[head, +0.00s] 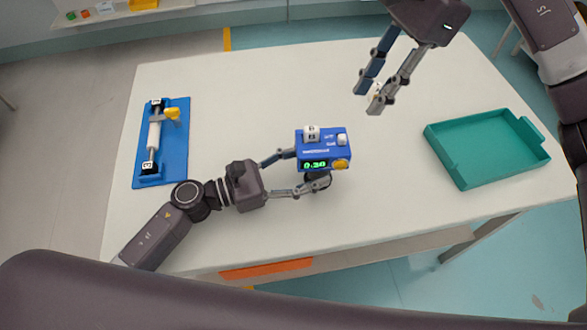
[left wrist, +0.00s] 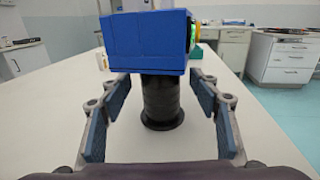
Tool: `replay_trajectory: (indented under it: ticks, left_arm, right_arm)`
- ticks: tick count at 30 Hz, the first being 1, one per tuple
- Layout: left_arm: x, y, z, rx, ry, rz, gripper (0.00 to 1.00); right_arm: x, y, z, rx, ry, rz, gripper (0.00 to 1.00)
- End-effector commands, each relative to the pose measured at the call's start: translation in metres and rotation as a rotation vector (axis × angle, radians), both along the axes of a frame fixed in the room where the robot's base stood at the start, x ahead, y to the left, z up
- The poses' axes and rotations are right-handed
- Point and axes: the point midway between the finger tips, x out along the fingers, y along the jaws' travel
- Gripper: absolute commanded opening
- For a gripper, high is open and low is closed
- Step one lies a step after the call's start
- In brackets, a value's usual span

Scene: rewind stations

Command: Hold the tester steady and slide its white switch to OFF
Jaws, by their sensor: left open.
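The tester is a blue box (head: 313,152) with a green lit display, a yellow knob, and white parts on top, near the middle of the table. In the left wrist view its blue body (left wrist: 148,42) sits on a black round stand (left wrist: 162,103). I cannot tell which white part is the switch or where it is set. My left gripper (head: 308,170) is open, its fingers on either side of the stand below the box, with gaps showing in the left wrist view (left wrist: 160,105).
A green tray (head: 455,168) lies at the right of the white table (head: 230,100). A blue board (head: 175,150) with a white cylinder and yellow lever lies at the left. An orange panel (head: 265,268) shows at the near edge. The table between tester and tray is clear.

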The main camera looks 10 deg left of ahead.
Motion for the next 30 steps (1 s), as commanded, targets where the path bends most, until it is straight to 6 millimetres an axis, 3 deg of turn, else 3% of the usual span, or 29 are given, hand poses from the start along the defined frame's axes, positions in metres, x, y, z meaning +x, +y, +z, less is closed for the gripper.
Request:
replay_trajectory:
  ticks: [6,16,30]
  left_arm:
    - [0.010,-0.018,0.000,0.000,0.000,0.000,0.57]
    - [0.011,-0.021,0.000,0.000,0.001,0.000,0.56]
    - [0.010,-0.021,0.000,0.000,0.001,0.000,0.04]
  right_arm:
    - [0.000,0.000,0.000,0.000,0.000,0.000,0.29]
    - [0.000,0.000,0.000,0.000,0.000,0.000,0.29]
    - [0.000,0.000,0.000,0.000,0.000,0.000,0.29]
